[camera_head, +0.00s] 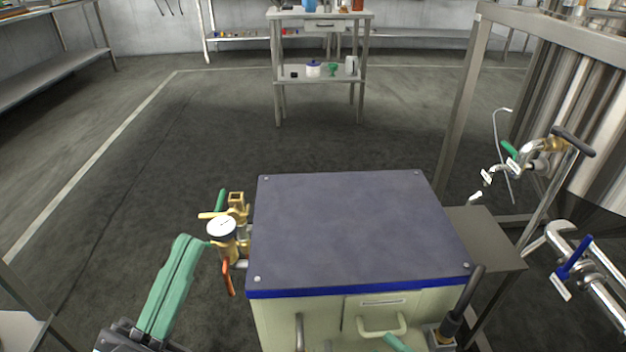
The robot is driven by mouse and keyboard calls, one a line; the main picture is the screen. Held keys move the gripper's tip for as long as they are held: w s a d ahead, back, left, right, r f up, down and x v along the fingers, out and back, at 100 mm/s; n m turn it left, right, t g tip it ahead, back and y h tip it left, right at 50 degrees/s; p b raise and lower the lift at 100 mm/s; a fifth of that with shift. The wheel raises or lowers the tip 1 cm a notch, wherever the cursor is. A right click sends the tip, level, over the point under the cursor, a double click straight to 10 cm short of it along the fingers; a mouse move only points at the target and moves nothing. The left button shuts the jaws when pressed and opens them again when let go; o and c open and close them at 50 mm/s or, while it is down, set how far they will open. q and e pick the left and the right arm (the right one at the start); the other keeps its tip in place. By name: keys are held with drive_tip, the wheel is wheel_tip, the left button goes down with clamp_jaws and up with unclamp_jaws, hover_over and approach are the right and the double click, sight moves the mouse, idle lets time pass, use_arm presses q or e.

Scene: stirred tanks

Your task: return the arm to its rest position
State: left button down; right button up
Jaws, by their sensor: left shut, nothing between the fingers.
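My left gripper (186,242) is at the lower left in the head view, with long green fingers pointing up and away from me. The fingers lie together and nothing shows between them. Its dark palm is at the bottom edge. The fingertips are left of a brass valve with a white-faced gauge (222,228) on the left side of a cart.
The cart has a dark flat top (345,225) and a pale drawer (378,314). A steel tank frame with pipes and a blue-handled valve (574,257) stands at right. A small table (320,15) stands at the back. Open floor (200,130) lies between.

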drive_tip(key=s+a+r+m+t+y, duration=0.1)
drive_tip(key=s+r+m+t, duration=0.2)
drive_tip(key=r, duration=0.8)
drive_tip(key=a+r+m+t, duration=0.15)
drive_tip(key=r+m, duration=0.25)
drive_tip(key=r, duration=0.7)
drive_tip(key=s+r+m+t+y, duration=0.1)
drive_tip(key=s+r+m+t, duration=0.2)
drive_tip(key=r, duration=0.8)
drive_tip(key=w+f+m+g+h+p, duration=0.1)
drive_tip(key=w+m+h+p, duration=0.55)
drive_tip(key=p, duration=0.55)
use_arm(q)
drive_tip(key=w+a+f+n+g+y+p, duration=0.35)
drive_tip(key=w+n+y+p, duration=0.35)
drive_tip(key=y, duration=0.3)
drive_tip(key=s+a+f+n+g+y+p, duration=0.1)
drive_tip(key=s+f+g+p, duration=0.7)
drive_tip(key=p, duration=0.8)
drive_tip(key=shift+s+a+n+g+y, duration=0.25)
drive_tip(key=shift+s+n+g+y, duration=0.3)
drive_tip(key=shift+s+n+y, duration=0.3)
use_arm(e)
drive_tip(key=s+d+f+m+g+h, duration=0.4)
drive_tip(key=s+f+g+h, duration=0.3)
drive_tip(key=f+g, duration=0.4)
drive_tip(key=shift+s+d, duration=0.25)
use_arm(q)
drive_tip(key=shift+w, duration=0.1)
